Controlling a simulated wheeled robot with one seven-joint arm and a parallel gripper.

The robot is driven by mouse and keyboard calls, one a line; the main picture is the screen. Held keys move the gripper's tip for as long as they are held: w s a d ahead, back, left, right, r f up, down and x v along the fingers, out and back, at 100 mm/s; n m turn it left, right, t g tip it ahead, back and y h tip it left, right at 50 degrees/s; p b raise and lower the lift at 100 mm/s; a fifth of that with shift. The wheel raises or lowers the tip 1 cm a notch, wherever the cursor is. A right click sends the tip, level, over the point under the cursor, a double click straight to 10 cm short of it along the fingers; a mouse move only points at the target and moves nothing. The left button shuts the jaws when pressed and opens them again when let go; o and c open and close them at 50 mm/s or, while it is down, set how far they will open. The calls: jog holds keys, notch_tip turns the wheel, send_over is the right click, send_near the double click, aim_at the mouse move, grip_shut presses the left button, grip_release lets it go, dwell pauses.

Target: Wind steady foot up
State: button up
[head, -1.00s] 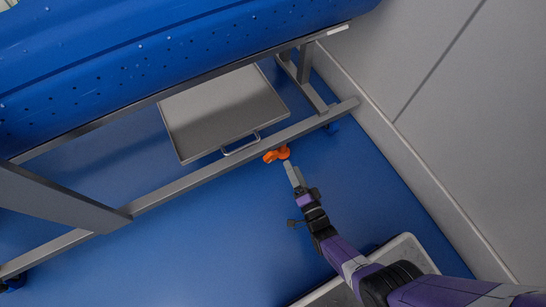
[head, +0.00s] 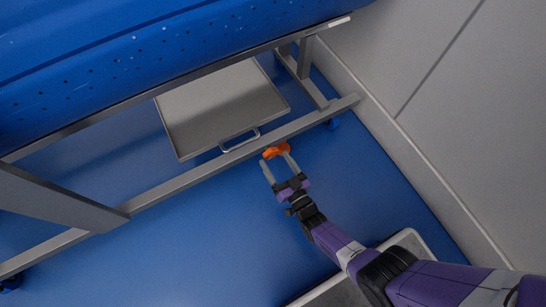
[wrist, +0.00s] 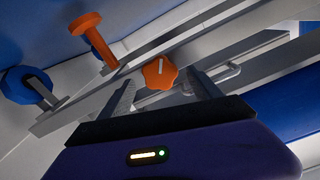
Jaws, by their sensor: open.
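An orange lobed knob (head: 277,149) sits at the lower frame rail. In the wrist view the knob (wrist: 159,73) faces me, with a white line on its face. Beside it in the wrist view, an orange stem with a round disc end, seemingly the steady foot (wrist: 94,36), sticks out from the rail. In the head view I cannot tell the foot apart from the knob. My gripper (head: 277,163) is open, its two fingers pointing at the knob. In the wrist view the knob shows between the fingertips (wrist: 161,82); I cannot tell whether they touch it.
The grey lower rail (head: 190,180) runs across just behind the knob. A metal tray with a handle (head: 222,105) is beyond it, under the blue tub (head: 150,60). A blue caster (wrist: 27,86) is near the foot.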

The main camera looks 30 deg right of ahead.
jog(key=shift+w+b, duration=0.45)
jog(key=shift+w, duration=0.9)
jog(key=c, duration=1.4)
